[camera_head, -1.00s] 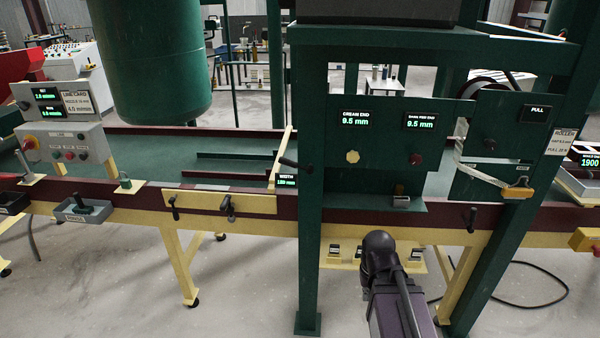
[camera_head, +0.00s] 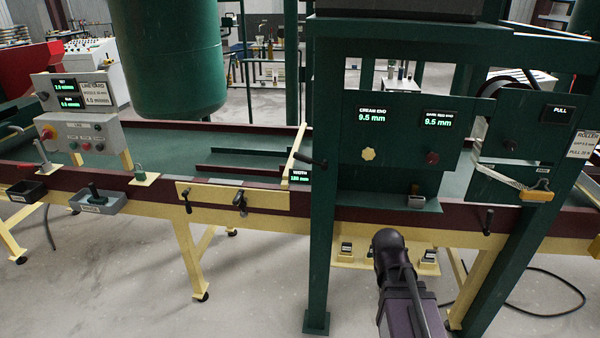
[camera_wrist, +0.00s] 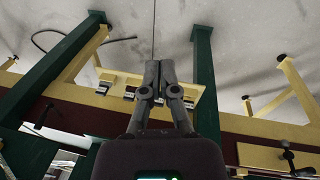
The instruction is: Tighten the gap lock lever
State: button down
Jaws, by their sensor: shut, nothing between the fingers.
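Several black levers show, and I cannot read which is the gap lock lever. One black lever (camera_head: 488,222) hangs on the dark red rail right of the green frame's near post. Two more, a left lever (camera_head: 187,201) and a right lever (camera_head: 240,201), sit on a cream plate left of that post. In the wrist view my gripper (camera_wrist: 158,65) is shut and empty, apart from any lever. One plate lever (camera_wrist: 290,158) shows at its lower right. The head view hides my fingers.
The green frame post (camera_head: 321,230) stands close left of my arm. A cream shelf (camera_head: 385,258) with several small dark blocks hangs below the rail. The gap panel displays read 9.5 mm. The floor (camera_head: 255,280) left of the post is clear.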

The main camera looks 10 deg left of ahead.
aim_at(311, 161)
jog(key=w+a+r+n+t+h+b, duration=0.15)
jog(key=w+n+t+h+b, duration=0.3)
jog(key=w, duration=0.55)
jog(key=w+a+n+t+h+b, duration=0.35)
jog(key=w+n+b, duration=0.2)
jog(key=w, duration=0.35)
jog(key=w+a+r+n+t+y+b, duration=0.1)
jog(key=w+a+n+t+b, duration=0.1)
jog(key=a+n, duration=0.4)
jog(key=w+a+r+n+t+y+b, duration=0.2)
jog(key=a+n+t, duration=0.4)
jog(key=a, duration=0.5)
jog(key=w+a+r+n+t+y+b, duration=0.2)
jog(key=w+a+n+t+b, duration=0.2)
jog(key=a, duration=0.5)
jog(key=shift+w+a+n+t+b, duration=0.3)
jog(key=shift+n+t+b, duration=0.25)
jog(key=shift+n+t, duration=0.4)
jog(key=s+r+p+x, duration=0.1)
jog(key=r+p+x, duration=0.1)
jog(key=p+x, duration=0.6)
jog(key=shift+d+x, duration=0.4)
jog(key=shift+x, duration=2)
